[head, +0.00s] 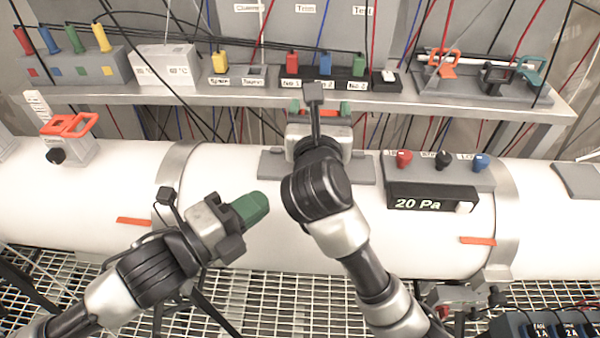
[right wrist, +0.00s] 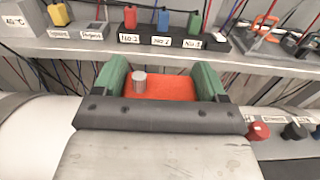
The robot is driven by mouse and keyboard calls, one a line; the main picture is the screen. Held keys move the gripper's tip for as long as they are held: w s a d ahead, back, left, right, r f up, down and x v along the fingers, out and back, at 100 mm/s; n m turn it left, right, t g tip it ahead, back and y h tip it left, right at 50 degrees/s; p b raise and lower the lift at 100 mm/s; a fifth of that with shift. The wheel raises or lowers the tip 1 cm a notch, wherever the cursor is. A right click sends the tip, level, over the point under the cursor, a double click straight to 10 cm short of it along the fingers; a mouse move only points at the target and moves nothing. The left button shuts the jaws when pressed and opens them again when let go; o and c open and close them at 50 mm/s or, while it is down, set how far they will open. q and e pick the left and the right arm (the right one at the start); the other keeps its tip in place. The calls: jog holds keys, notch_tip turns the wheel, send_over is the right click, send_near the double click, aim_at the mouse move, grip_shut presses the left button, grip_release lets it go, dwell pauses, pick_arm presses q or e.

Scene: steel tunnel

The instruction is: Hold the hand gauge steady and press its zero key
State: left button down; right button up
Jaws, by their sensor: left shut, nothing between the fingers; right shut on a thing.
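A dark readout box (head: 425,199) showing "20 Pa" is on the white pipe at right in the head view, with a white key (head: 464,207) at its right end. It looks like the gauge. My right gripper (right wrist: 163,72) is shut on an orange-red block (right wrist: 175,88) with a grey round peg (right wrist: 139,82) on top, its green fingers on either side. In the head view my right arm partly hides that block. My left gripper (head: 258,203) is shut and empty above the pipe, left of the right arm and apart from the readout box.
A grey port block (head: 480,179) with red, black and blue plugs sits behind the readout. A shelf (head: 200,93) runs behind the pipe with coloured plugs and hanging cables. An orange-handled fitting (head: 68,126) is on the pipe at left. Mesh grating (head: 260,300) lies in front.

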pick_arm(q)
jog(key=x, duration=1)
jog(key=shift+f, duration=0.1)
jog(key=shift+w, duration=1.05)
jog(key=shift+w+a, duration=0.1)
pick_arm(e)
jog(key=shift+s+a, duration=0.1)
pick_arm(q)
jog(key=shift+a, duration=0.1)
jog(key=v, duration=1)
jog(key=shift+s+d, duration=0.3)
jog(key=shift+s, duration=0.2)
pick_arm(e)
jog(key=shift+f, duration=0.1)
